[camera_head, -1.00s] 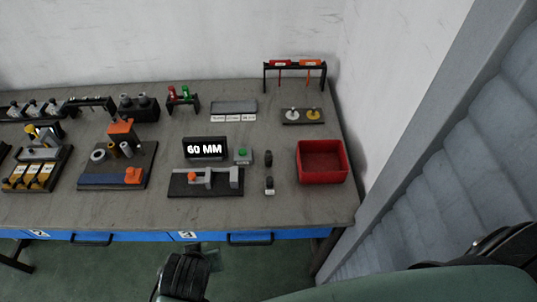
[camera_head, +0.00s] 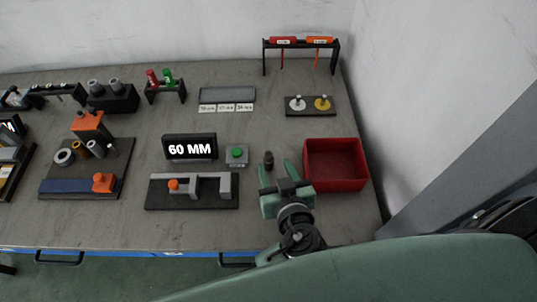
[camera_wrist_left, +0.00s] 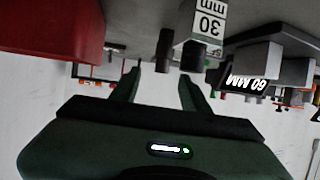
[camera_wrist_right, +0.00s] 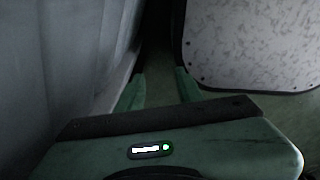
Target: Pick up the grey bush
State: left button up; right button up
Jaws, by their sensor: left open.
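My left gripper (camera_head: 292,173) is open and empty over the right front of the bench, left of the red bin. A small dark grey bush (camera_head: 268,160) stands just beyond and left of its fingers. In the left wrist view, which is upside down, a dark bush (camera_wrist_left: 165,46) shows ahead between the spread fingers (camera_wrist_left: 159,80). Beside it is a block labelled 30 mm (camera_wrist_left: 208,22) with a dark cylinder; my gripper hides this block in the head view. Other grey bushes (camera_head: 96,87) sit in a black block at the back left. My right gripper (camera_wrist_right: 158,82) is open and empty, away from the bench.
A red bin (camera_head: 335,185) is close right of my left gripper. A 60 MM display (camera_head: 190,147), a green-button box (camera_head: 237,155) and a grey clamp fixture (camera_head: 192,203) lie to its left. A wall and grey post bound the right side.

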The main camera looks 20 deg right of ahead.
aim_at(269, 156)
pick_arm(q)
jog(key=x, duration=0.1)
jog(key=p+x, duration=0.1)
jog(key=shift+w+a+r, duration=0.15)
jog(key=shift+w, duration=0.2)
jog(key=p+x, duration=0.1)
jog(key=x, duration=0.1)
jog(key=shift+w+f, duration=0.2)
jog(key=shift+w, duration=0.15)
jog(key=shift+w+f, duration=0.35)
jog(key=shift+w, duration=0.2)
jog(key=c, duration=0.8)
grip_shut()
pick_arm(e)
jog(key=s+r, duration=0.2)
jog(key=s, duration=0.1)
jog(key=shift+a+r, duration=0.15)
jog(key=shift+a, duration=0.2)
